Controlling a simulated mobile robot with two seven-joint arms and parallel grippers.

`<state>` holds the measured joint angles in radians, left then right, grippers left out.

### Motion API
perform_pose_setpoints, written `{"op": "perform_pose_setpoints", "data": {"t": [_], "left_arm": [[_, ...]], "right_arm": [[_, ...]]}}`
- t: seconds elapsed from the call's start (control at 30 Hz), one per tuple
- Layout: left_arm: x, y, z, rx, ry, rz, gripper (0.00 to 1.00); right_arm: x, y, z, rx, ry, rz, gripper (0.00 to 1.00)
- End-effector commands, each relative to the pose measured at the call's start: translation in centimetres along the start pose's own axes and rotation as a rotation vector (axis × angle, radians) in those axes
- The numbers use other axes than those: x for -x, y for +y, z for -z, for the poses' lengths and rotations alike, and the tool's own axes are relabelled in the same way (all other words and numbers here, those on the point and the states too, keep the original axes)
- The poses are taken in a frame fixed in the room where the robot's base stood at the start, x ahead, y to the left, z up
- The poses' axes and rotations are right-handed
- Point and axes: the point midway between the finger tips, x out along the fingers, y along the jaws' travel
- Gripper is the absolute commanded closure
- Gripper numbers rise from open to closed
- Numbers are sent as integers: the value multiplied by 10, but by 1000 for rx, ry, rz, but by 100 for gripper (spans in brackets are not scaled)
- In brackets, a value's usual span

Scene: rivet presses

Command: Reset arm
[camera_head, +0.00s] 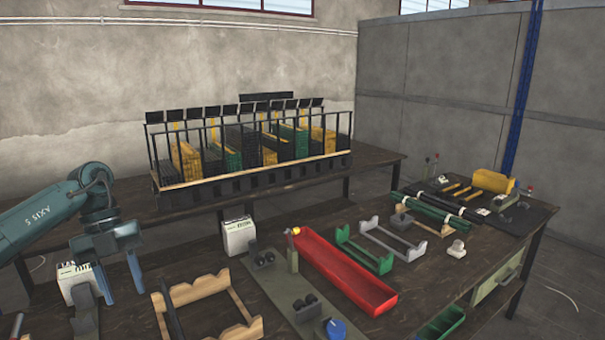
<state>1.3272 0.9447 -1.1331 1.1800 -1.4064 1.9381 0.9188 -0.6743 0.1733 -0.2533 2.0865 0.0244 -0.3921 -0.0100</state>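My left arm (45,217) is teal and comes in from the left edge. Its wrist bends down to my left gripper (119,278), whose two blue-grey fingers point down and stand apart with nothing visible between them. The gripper hangs over the left part of the dark workbench, in front of a white box-shaped device (75,280) that it partly hides. It is left of a wooden cradle (200,293). I cannot tell its exact height above the bench. My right arm and gripper are not in view.
A red tray (345,272), green cradle (365,254), grey cradle (393,241) and second white device (239,236) stand on the bench. A black rack (255,180) of strips stands on the rear table. Dark green rods (437,212) lie at the right.

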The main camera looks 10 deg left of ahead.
Motion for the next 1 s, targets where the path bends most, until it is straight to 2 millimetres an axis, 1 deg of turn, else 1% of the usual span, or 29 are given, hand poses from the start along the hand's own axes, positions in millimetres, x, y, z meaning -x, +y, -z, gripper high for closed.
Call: {"op": "perform_pose_setpoints", "data": {"t": [0.03, 0.17, 0.23, 0.27, 0.3, 0.37, 0.4, 0.47, 0.5, 0.57, 0.6, 0.67, 0.7, 0.77, 0.8, 0.87, 0.9, 0.97, 1.0], "left_arm": [[-22, -19, 5, -60, 31, 36, 62], [-67, -67, 23, -197, 106, 180, 62], [-94, -95, 39, -269, 159, 282, 62], [-106, -108, 48, -297, 186, 335, 62], [-122, -126, 62, -332, 225, 414, 62], [-144, -154, 88, -372, 293, 557, 62], [-156, -171, 105, -384, 336, 660, 62], [-168, -193, 131, -378, 398, 819, 62], [-173, -206, 145, -356, 434, 925, 62], [-177, -221, 163, -298, 480, 1082, 62], [-178, -229, 172, -242, 505, 1182, 62], [-179, -236, 180, -135, 532, 1323, 62], [-179, -239, 182, -47, 543, 1409, 62], [-181, -238, 180, 102, 548, 1522, 62], [-184, -235, 176, 214, 545, 1585, 62], [-192, -226, 167, 398, 528, 1659, 62], [-200, -218, 161, 528, 512, 1692, 62], [-216, -200, 150, 732, 480, 1717, 62], [-229, -186, 144, 871, 453, 1717, 62]], "right_arm": [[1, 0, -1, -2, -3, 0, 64], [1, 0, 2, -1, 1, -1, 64], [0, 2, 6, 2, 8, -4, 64], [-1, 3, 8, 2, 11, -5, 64], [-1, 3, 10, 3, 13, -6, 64], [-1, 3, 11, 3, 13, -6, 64], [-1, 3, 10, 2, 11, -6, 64], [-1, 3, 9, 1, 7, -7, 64], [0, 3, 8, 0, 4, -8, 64], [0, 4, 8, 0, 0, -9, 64], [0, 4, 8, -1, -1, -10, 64], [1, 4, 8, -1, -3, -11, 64], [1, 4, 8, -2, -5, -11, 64], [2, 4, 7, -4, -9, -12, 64], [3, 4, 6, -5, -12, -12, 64], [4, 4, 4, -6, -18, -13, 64], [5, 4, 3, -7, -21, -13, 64], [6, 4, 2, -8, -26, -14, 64], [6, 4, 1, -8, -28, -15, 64]]}}
